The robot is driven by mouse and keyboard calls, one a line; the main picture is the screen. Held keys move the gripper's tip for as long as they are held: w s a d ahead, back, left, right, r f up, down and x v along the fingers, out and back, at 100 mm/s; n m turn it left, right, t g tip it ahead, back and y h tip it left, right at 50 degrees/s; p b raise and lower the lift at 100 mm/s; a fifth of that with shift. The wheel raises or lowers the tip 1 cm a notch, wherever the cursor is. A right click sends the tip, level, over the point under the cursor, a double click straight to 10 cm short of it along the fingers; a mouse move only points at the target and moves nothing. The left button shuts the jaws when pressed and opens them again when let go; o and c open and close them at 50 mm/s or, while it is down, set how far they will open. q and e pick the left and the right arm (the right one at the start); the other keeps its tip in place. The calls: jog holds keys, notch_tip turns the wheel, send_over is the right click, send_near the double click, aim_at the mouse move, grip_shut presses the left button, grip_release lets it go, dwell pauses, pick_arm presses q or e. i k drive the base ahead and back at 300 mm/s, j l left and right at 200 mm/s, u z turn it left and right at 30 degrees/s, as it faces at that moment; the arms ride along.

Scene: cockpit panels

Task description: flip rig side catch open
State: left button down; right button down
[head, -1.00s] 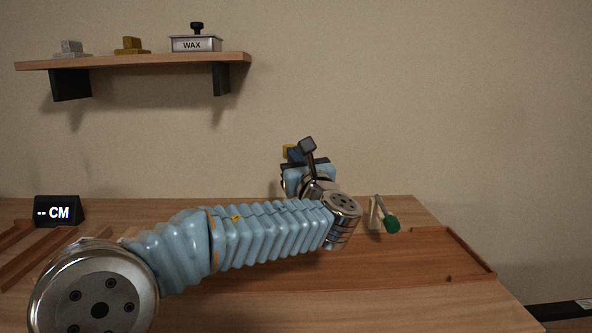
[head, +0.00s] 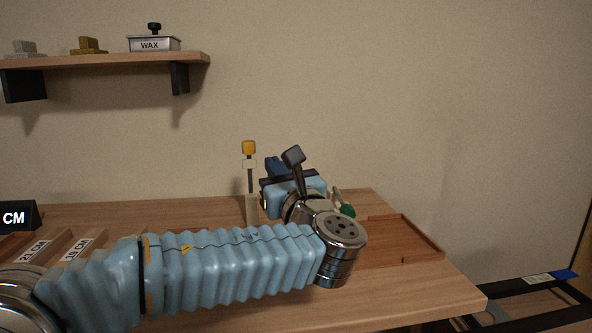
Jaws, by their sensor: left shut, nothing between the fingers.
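A pale lever with a green end (head: 347,210) shows just right of my left wrist, at the back of the bench; its lower part is hidden by the wrist. I cannot tell for certain whether it is the side catch. A pale upright post (head: 252,209) with a yellow-topped stem (head: 249,148) stands left of the gripper. My left gripper (head: 276,168) is between the post and the green-ended lever, pointing away from me. It is shut with nothing held; its fingertips are mostly hidden behind its own body. My right gripper is not in view.
A reddish wooden tray (head: 418,238) lies at the bench's right end. Labelled wooden slots (head: 75,248) and a dark CM display (head: 18,216) are at left. A wall shelf (head: 110,60) holds a WAX tin (head: 153,44). A dark frame (head: 530,293) stands beyond the right edge.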

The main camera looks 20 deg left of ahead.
aim_at(345, 208)
jog(key=k+l, duration=0.45)
jog(key=l, duration=0.3)
jog(key=k+l, duration=0.25)
jog(key=l, duration=0.1)
